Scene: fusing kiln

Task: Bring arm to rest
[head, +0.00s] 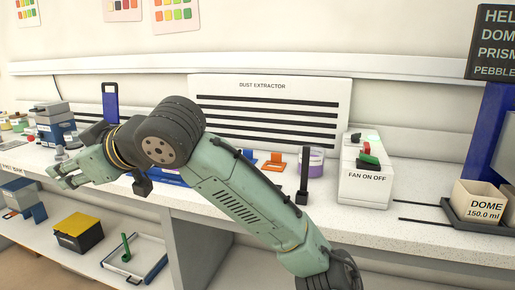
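My green arm reaches up from the bottom right, bends at a dark round joint and points left over the white speckled bench (420,222). My gripper (58,179) is at the far left end of the arm, above the front edge of the bench. Its fingers point left and seem to have a gap between them, but they are small and partly overlap the background. I see nothing clearly held. Part of the blue tray (170,178) behind the arm is hidden.
A dust extractor panel (270,100) stands at the back. A fan switch box (362,185) and a dome container (480,203) stand to the right. A purple-banded jar (311,162) is behind the arm. A yellow-and-black box (78,233) and a white tray (152,252) lie on the lower shelf.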

